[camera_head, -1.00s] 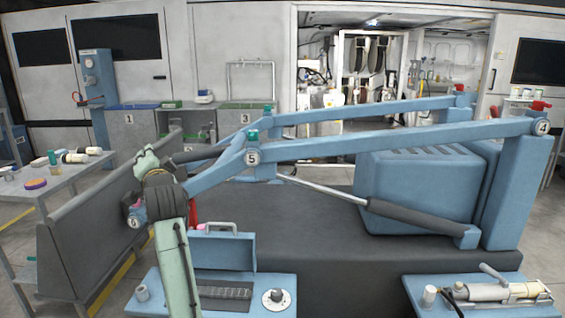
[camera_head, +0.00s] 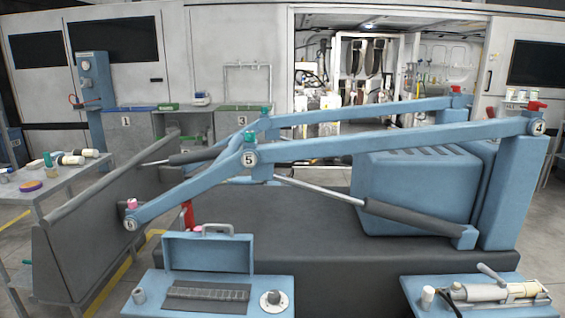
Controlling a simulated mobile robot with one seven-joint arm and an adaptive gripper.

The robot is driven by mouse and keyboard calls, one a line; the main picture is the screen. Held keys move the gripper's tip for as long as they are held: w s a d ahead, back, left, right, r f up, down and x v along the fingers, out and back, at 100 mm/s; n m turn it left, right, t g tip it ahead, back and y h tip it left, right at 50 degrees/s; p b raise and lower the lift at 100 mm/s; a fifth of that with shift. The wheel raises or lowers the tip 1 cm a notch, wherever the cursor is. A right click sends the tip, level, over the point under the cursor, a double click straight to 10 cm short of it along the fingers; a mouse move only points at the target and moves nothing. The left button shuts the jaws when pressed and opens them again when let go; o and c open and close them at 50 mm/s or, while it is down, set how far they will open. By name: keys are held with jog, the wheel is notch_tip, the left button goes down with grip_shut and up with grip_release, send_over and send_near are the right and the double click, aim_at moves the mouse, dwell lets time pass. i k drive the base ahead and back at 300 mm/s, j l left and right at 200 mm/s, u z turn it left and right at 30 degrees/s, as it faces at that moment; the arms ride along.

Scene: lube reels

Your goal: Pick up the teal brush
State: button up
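I cannot clearly make out a teal brush. A small upright teal-green item (camera_head: 47,159) stands on the grey cart (camera_head: 60,184) at the left edge, but it is too small to tell what it is. Another small green item (camera_head: 27,262) shows on the cart's lower level at the far left, also too small to identify. My gripper and arm are out of view.
White and dark cylinders (camera_head: 70,159) and a purple-yellow disc (camera_head: 30,186) share the cart top. A large blue boom linkage (camera_head: 390,141) and dark loader bucket (camera_head: 95,240) fill the middle. A blue toolbox (camera_head: 208,252) stands in front. Floor shows at far right.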

aim_at(51, 171)
jog(key=u, duration=1.3)
